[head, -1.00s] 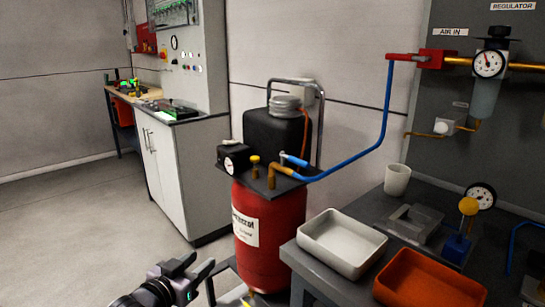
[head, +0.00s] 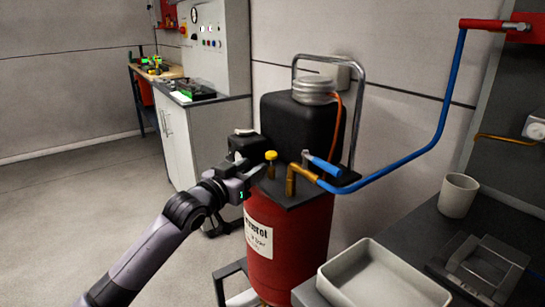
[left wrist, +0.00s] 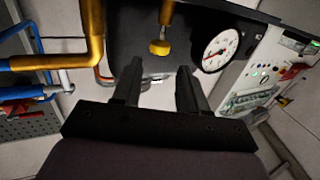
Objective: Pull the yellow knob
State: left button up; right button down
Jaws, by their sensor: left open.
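The yellow knob (head: 271,155) is a small cap on a brass stem on top of the red compressor tank (head: 288,242). In the left wrist view the yellow knob (left wrist: 160,47) is just beyond the fingertips, roughly centred between them. My left gripper (head: 255,172) is open and empty, close to the knob on its left side. Its two dark fingers (left wrist: 158,72) point towards the knob with a small gap left, and do not appear to touch it. My right gripper is in neither view.
A white-faced gauge (left wrist: 221,49) sits beside the knob. A brass elbow (head: 291,177) with a blue hose (head: 417,157) is to its right, and a black motor housing (head: 302,124) behind. A bench with a pale tray (head: 382,278) and a cup (head: 458,195) stands at right.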

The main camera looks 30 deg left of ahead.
aim_at(268, 157)
pick_arm(q)
jog(key=shift+w, duration=3.35)
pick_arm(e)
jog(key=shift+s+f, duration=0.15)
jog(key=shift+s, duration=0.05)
pick_arm(q)
jog(key=shift+c, duration=0.3)
